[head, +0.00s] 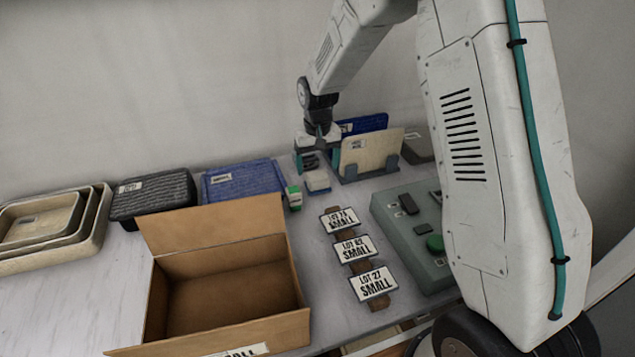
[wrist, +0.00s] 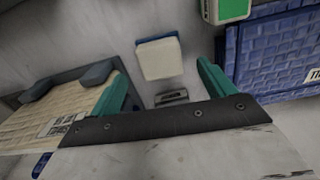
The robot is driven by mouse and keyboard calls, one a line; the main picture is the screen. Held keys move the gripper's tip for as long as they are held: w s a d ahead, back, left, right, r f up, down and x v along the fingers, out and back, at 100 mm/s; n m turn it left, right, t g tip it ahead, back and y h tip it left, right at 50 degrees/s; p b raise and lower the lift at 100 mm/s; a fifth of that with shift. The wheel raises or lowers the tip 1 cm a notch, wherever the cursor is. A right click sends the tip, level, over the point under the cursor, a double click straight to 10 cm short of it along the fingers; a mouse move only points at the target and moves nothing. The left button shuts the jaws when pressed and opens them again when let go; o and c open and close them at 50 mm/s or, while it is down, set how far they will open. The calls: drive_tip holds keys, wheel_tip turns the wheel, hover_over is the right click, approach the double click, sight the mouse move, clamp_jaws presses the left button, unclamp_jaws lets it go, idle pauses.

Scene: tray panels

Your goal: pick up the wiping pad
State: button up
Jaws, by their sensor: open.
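The wiping pad (head: 317,181), a small pale block with a blue edge, lies on the table in front of the upright panels. In the wrist view the pad (wrist: 160,59) shows whole, beyond the jaws and between the lines of the two fingers. My gripper (head: 314,162) is open and points down, just behind the pad in the head view. In the wrist view my gripper (wrist: 163,86) has its teal fingers wide apart, with nothing held. I cannot tell its exact height above the table.
A rack with a tan panel (head: 371,152) stands close on the right. A small grey object (wrist: 171,97) lies beneath the jaws. An open carton (head: 226,285) is nearer.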

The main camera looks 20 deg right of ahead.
sight(318, 175)
wheel_tip(318, 175, down, 5)
drive_tip(key=shift+r, duration=0.1)
drive_tip(key=c, duration=1.1)
wheel_tip(318, 175, up, 10)
drive_tip(key=shift+r, duration=0.1)
